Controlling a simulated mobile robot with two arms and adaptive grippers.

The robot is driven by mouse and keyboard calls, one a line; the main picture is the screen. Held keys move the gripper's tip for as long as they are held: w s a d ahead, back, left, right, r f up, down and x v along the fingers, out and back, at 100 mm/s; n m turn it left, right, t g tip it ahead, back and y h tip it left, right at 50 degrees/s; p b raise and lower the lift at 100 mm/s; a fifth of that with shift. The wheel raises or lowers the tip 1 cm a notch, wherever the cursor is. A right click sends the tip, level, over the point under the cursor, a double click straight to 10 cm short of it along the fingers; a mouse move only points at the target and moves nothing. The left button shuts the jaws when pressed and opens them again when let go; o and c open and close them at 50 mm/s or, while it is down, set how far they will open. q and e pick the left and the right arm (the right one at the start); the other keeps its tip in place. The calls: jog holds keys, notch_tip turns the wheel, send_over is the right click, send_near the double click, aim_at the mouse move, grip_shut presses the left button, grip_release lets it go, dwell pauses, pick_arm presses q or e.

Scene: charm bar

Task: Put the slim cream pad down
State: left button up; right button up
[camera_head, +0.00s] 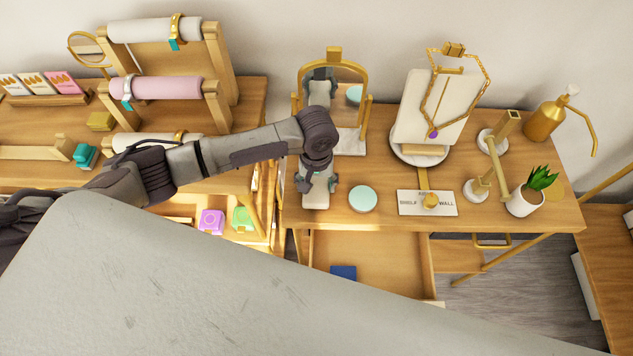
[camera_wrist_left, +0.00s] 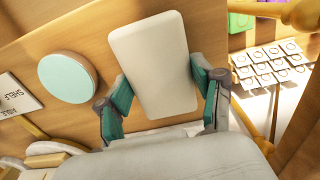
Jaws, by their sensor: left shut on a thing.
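The slim cream pad (camera_wrist_left: 148,50) fills the middle of the left wrist view, between the teal-lined fingers of my left gripper (camera_wrist_left: 163,92). The gripper is shut on its sides. In the head view the left gripper (camera_head: 317,180) points down over the left part of the wooden table, and the pad's pale face (camera_head: 315,196) shows below it. The pad is close to the tabletop (camera_head: 385,185); I cannot tell whether it touches. My right gripper is not in view.
A round mint disc (camera_head: 363,199) lies just right of the pad. A gold-framed mirror (camera_head: 334,85) stands behind. A "shelf wall" card (camera_head: 427,203), a necklace stand (camera_head: 432,110) and a potted plant (camera_head: 526,198) are further right. An open drawer (camera_head: 385,262) sits below the front edge.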

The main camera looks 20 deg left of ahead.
aim_at(317, 185)
pick_arm(q)
jog(key=shift+f, duration=0.55)
jog(key=o, duration=1.1)
jog(key=shift+f, duration=0.15)
notch_tip(317, 185, up, 12)
jog(key=shift+r+b, duration=0.2)
jog(key=shift+b, duration=0.5)
